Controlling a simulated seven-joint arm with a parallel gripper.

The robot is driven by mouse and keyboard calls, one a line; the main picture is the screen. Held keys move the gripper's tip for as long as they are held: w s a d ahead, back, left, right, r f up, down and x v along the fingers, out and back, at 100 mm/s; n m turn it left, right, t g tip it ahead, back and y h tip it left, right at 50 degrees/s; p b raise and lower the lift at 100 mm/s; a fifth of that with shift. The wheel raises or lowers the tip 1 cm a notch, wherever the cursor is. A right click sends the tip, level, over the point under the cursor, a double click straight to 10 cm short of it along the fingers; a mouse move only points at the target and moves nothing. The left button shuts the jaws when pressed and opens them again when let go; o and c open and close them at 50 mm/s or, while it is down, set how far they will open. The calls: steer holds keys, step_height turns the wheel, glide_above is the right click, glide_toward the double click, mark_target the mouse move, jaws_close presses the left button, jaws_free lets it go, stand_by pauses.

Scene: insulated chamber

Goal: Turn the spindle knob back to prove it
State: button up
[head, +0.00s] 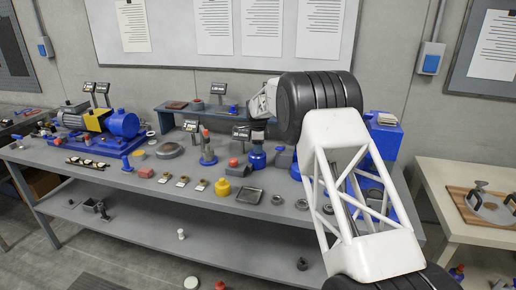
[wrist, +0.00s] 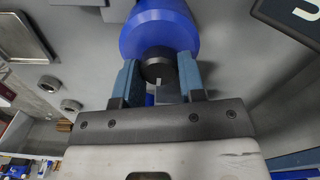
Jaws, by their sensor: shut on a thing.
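The spindle knob (wrist: 157,67) is a dark round cap with a small pale mark, set against a blue round body (wrist: 160,32) in the wrist view. My gripper (wrist: 159,76) has its two blue fingers on either side of the knob, shut on it. In the head view my gripper (head: 258,132) points down over a blue round-bodied stand (head: 257,158) on the bench, right of the middle. The knob is hidden there by my gripper. How far the knob is turned cannot be told.
A raised shelf (head: 180,107) stands behind. A small display (head: 241,133) is close left of my gripper.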

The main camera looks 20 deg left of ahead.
steer(key=o, duration=0.9)
steer(key=shift+o, duration=0.2)
steer(key=shift+r, duration=0.15)
steer(key=shift+r, duration=3.8)
steer(key=shift+d+r, duration=0.1)
